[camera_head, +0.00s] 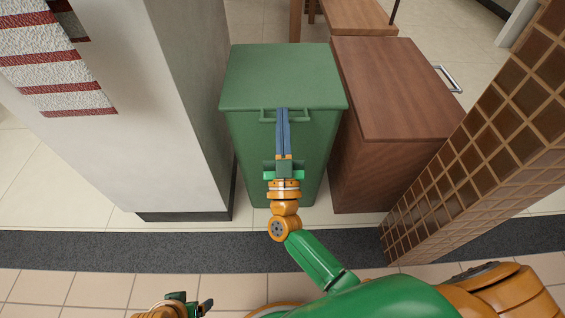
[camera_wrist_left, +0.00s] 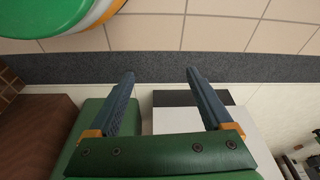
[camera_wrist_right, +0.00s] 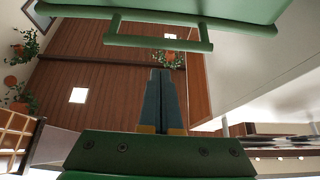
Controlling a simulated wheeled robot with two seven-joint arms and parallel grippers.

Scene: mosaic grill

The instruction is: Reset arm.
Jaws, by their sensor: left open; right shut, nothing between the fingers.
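My right gripper (camera_head: 283,112) is shut and empty, with its fingers pointing away from me at the front of a green bin (camera_head: 284,75). Its fingertips overlap the handle bar under the bin's lid in the head view. In the right wrist view the shut fingers (camera_wrist_right: 162,75) lie below the handle bar (camera_wrist_right: 157,42), with a visible gap between them. The bin's lid appears closed from above. My left gripper (camera_head: 190,303) is low at the bottom edge of the head view, partly cut off. In the left wrist view its fingers (camera_wrist_left: 157,80) are spread open with nothing between them.
A brown wooden cabinet (camera_head: 395,90) stands against the bin's right side. A white and grey pillar (camera_head: 165,110) stands on the left. A brown tiled column (camera_head: 490,130) leans into view on the right. The tiled floor (camera_head: 100,290) with a dark strip (camera_head: 120,250) is clear in front.

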